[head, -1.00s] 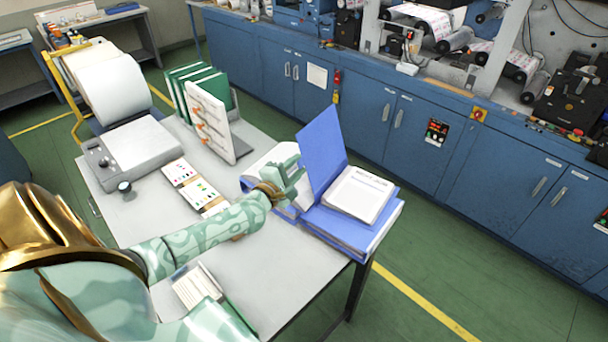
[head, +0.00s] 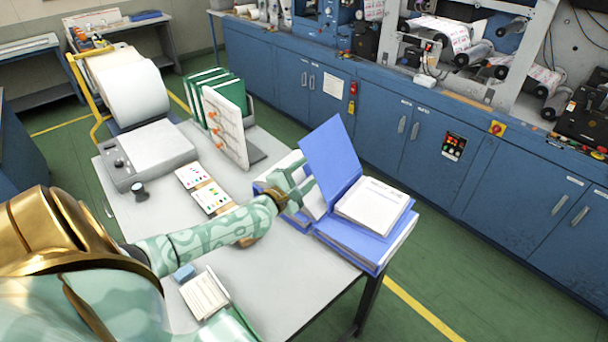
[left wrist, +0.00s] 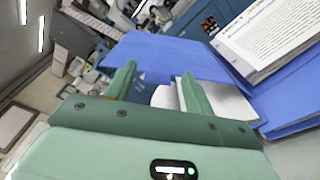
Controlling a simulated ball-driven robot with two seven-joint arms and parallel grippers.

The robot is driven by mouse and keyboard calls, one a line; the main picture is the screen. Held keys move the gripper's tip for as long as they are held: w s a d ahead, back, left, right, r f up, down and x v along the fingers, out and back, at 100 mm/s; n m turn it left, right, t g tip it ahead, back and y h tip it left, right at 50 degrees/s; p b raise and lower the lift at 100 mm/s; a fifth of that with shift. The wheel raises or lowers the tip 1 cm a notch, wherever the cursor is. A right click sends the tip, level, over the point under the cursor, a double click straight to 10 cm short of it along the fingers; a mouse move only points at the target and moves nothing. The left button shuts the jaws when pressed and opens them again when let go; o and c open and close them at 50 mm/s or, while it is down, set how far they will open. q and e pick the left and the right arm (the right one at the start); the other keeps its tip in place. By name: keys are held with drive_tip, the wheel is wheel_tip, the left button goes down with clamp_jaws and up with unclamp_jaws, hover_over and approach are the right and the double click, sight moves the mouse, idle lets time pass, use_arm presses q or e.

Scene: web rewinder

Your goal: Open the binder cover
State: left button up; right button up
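The blue binder (head: 365,240) lies at the right end of the grey table, with white printed sheets (head: 373,205) on its right side. Its cover (head: 330,158) stands raised, leaning left. The cover (left wrist: 165,55) and the sheets (left wrist: 265,35) also show in the left wrist view. My left gripper (head: 304,188) is on the left side of the cover, close to its lower part. In the left wrist view its two fingers (left wrist: 157,85) are apart with nothing gripped between them. I cannot tell whether they touch the cover. My right gripper is out of view.
Another blue-edged item with white pages (head: 283,176) lies behind my left gripper. Green binders (head: 222,98) and a white panel (head: 227,125) stand at the table's back. Colour cards (head: 203,188) and a grey device (head: 150,153) lie left. Blue cabinets (head: 380,130) stand beyond the table.

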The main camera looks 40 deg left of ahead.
use_arm(q)
drive_tip(key=s+p, duration=0.1)
drive_tip(key=s, duration=1.5)
drive_tip(key=shift+s+d+r, duration=0.15)
drive_tip(key=shift+d, duration=0.3)
